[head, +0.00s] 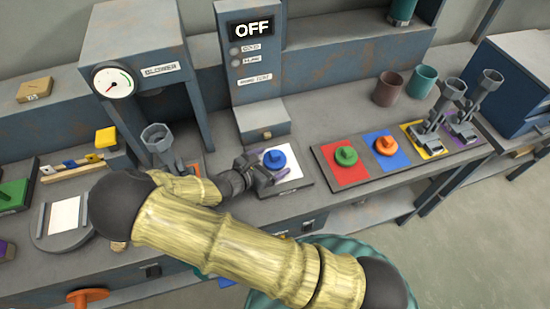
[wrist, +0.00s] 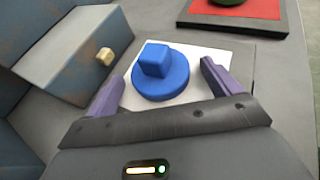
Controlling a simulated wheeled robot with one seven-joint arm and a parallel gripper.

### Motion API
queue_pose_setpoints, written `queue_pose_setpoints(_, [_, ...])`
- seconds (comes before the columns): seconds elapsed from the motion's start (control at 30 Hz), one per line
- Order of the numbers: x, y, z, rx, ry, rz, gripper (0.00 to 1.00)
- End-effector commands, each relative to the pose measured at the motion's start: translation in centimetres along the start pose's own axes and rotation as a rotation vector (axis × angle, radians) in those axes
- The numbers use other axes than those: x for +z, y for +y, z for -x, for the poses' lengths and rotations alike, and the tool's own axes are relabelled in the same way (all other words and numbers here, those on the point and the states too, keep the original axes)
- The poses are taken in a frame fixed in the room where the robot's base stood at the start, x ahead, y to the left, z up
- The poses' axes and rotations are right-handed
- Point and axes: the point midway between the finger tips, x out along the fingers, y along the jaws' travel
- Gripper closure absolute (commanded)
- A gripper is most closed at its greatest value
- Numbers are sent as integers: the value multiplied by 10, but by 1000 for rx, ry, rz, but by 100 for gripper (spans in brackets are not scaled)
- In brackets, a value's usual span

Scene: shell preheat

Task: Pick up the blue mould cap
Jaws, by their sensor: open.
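The blue mould cap (head: 274,160) is a round disc with a blocky knob on top. It rests on a white pad (head: 290,174) in front of the OFF control box. In the wrist view the cap (wrist: 160,74) lies ahead, between the lines of my two purple fingers. My gripper (wrist: 162,87) is open and empty, with a finger to each side of the near part of the cap. I cannot tell whether either finger touches it. In the head view my gripper (head: 262,172) is just left of the cap, low over the bench, partly hidden by its own wrist.
To the right, a tray holds a green cap (head: 345,156) on red and an orange cap (head: 387,145) on blue. The control box (head: 252,60) with a beige knob (wrist: 104,56) stands close behind. A grey blower (head: 138,50) stands at left.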

Motion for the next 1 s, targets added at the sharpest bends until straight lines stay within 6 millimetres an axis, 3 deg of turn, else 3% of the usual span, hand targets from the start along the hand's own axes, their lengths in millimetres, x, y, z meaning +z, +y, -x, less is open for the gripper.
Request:
queue_pose_setpoints(0.13, [0, 0, 0, 0, 0, 0, 13])
queue_pose_setpoints(0.37, [0, 0, 0, 0, 0, 0, 58])
queue_pose_setpoints(0.77, [6, 0, 3, 0, 0, -2, 59])
queue_pose_setpoints(1.0, [36, 1, 16, 1, 1, -5, 59])
